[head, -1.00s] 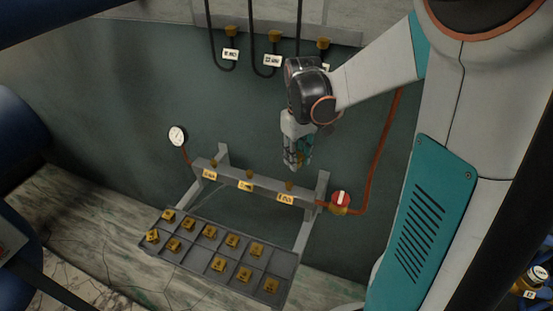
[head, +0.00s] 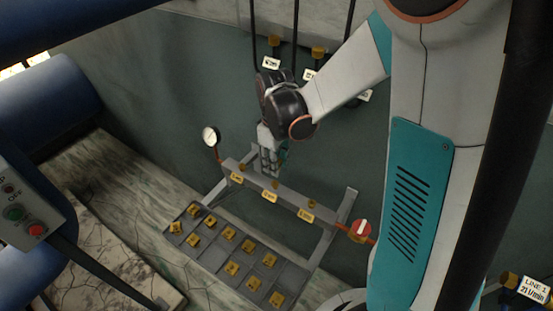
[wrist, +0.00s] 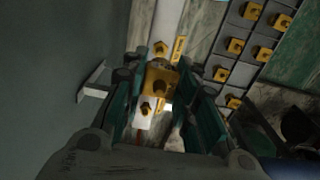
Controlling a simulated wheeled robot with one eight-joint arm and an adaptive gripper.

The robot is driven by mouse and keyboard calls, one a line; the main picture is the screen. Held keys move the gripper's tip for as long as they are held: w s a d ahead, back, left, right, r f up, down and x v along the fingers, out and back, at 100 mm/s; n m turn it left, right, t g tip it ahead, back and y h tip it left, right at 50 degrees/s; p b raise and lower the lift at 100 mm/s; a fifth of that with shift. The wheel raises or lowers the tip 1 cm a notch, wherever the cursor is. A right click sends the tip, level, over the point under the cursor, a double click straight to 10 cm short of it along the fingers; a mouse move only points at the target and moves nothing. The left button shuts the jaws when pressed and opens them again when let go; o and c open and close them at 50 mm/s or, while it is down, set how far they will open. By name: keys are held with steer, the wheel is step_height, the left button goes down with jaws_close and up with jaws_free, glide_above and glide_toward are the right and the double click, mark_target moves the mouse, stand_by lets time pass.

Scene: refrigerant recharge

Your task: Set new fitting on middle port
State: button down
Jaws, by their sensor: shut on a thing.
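My gripper (head: 270,172) is shut on a brass fitting, which shows between the fingers in the wrist view (wrist: 160,82). The grey rail (head: 290,198) carries three brass ports with yellow labels. The left port (head: 241,167), middle port (head: 275,185) and right port (head: 311,203) show in the head view. My gripper appears just above and behind the middle port there. In the wrist view, one port (wrist: 160,47) shows beyond the held fitting and another (wrist: 146,107) on the near side. The held fitting covers the rail between them. Whether it touches a port, I cannot tell.
A dark tray (head: 203,263) with several brass fittings lies in front of the rail. Hanging hoses with tags (head: 271,63) are behind my arm.

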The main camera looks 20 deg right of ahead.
mark_target(276, 181)
steer(key=shift+f+b, duration=1.65)
steer(key=shift+f, duration=0.9)
steer(key=shift+r, duration=0.15)
steer(key=shift+f+b, duration=0.7)
steer(key=shift+b, duration=0.1)
steer(key=c, duration=1.2)
jaws_free()
step_height(276, 181, up, 12)
steer(key=shift+f, duration=0.1)
